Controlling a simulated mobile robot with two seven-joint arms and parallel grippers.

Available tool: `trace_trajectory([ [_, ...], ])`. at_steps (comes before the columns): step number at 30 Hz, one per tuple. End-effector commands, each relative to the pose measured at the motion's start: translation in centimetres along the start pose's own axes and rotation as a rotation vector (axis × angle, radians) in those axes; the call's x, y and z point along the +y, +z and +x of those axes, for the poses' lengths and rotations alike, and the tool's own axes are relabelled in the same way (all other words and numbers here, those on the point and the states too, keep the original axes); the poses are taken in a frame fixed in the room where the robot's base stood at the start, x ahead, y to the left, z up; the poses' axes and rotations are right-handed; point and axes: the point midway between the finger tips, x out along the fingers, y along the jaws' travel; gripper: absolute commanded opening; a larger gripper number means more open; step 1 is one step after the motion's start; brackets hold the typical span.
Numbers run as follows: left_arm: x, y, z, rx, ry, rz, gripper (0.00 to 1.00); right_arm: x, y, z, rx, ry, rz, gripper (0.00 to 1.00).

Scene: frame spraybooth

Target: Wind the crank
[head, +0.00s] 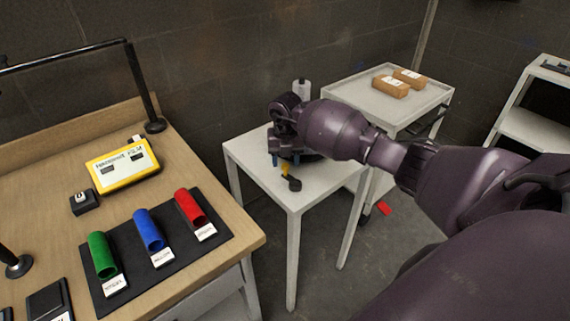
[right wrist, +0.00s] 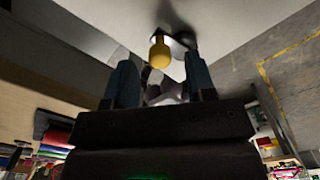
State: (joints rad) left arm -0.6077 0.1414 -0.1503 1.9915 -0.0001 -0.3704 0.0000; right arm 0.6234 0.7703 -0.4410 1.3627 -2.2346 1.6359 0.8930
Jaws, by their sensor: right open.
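The crank stands on the small white table (head: 315,187). Its yellow knob (head: 286,171) and black arm (head: 292,184) show just below my right gripper (head: 285,163) in the head view. My right gripper is open, its two blue-grey fingers pointing down at the knob. In the right wrist view, the yellow knob (right wrist: 159,52) lies between the lines of the fingertips, at or just beyond the tips of the right gripper (right wrist: 160,66). I see no finger touching it. My right wrist hides the area behind the crank. My left gripper is not in view.
A wooden bench (head: 190,120) at left holds a yellow box (head: 122,165) and green, blue and red tubes on a black mat (head: 180,250). A white bottle (head: 302,89) stands behind my wrist. A white cart (head: 350,94) carries brown packages (head: 390,87).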

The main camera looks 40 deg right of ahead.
Motion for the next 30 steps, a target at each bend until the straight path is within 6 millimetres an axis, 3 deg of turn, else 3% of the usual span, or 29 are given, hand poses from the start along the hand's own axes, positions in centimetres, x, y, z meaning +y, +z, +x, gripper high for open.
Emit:
trace_trajectory([
  [6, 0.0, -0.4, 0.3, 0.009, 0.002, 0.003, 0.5, 0.0, 0.0, 1.7, 0.001, 0.0, 0.0, 0.5],
  [16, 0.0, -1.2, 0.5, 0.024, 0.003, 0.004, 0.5, 0.0, 0.0, 1.9, -0.001, 0.0, -0.001, 0.5],
  [25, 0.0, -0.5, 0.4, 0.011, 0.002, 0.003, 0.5, 0.0, 0.0, 1.9, 0.0, 0.0, -0.001, 0.04],
  [30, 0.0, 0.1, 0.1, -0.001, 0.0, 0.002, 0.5, 0.0, 0.0, 1.8, -0.001, 0.0, -0.006, 0.01],
])
